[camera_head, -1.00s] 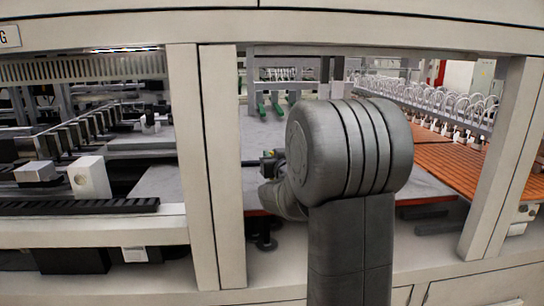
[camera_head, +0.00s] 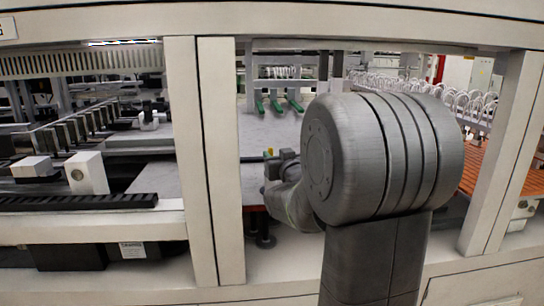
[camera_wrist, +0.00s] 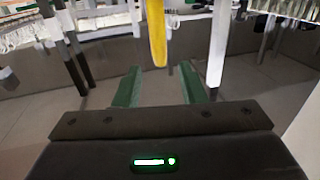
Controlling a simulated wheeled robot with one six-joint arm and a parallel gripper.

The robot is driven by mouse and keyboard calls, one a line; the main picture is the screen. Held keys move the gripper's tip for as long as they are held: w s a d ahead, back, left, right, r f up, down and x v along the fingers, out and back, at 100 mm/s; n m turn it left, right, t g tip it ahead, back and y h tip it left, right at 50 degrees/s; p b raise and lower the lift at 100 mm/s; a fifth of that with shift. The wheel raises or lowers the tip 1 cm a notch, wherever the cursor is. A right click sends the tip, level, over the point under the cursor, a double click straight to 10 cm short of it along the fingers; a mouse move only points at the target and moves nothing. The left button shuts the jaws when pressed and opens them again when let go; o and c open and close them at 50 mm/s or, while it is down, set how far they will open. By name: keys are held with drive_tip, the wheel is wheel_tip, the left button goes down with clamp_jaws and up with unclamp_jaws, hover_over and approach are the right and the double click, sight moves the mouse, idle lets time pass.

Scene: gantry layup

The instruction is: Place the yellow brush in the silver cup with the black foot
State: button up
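In the wrist view a yellow strip (camera_wrist: 157,32), which looks like the yellow brush, hangs down from the top edge, in front of my gripper (camera_wrist: 159,67). Its lower end lines up with the gap between the two green fingers. The fingers are wide apart and nothing is seen pinched between them. In the head view my arm hides most of the gripper, and only small coloured bits (camera_head: 269,153) show beside my dark wrist. I cannot make out the silver cup with the black foot in either view.
A pale upright strip (camera_wrist: 219,42) hangs right of the yellow one. In the head view, pale frame posts (camera_head: 219,160) and (camera_head: 505,150) border the opening. Green-tipped prongs (camera_head: 277,104) stand at the back over a grey surface (camera_head: 262,130). An orange slatted surface (camera_head: 485,168) lies right.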

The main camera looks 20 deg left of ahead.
sight(271, 152)
drive_tip(key=b+v, duration=0.1)
drive_tip(key=v, duration=0.6)
drive_tip(key=shift+w+a, duration=0.1)
drive_tip(key=shift+a, duration=0.05)
drive_tip(key=p+x, duration=0.3)
drive_tip(key=x, duration=0.8)
drive_tip(key=shift+w+a, duration=0.2)
drive_tip(key=shift+w, duration=0.05)
drive_tip(key=shift+f+b, duration=0.3)
drive_tip(key=shift+r, duration=0.25)
drive_tip(key=shift+f, duration=0.1)
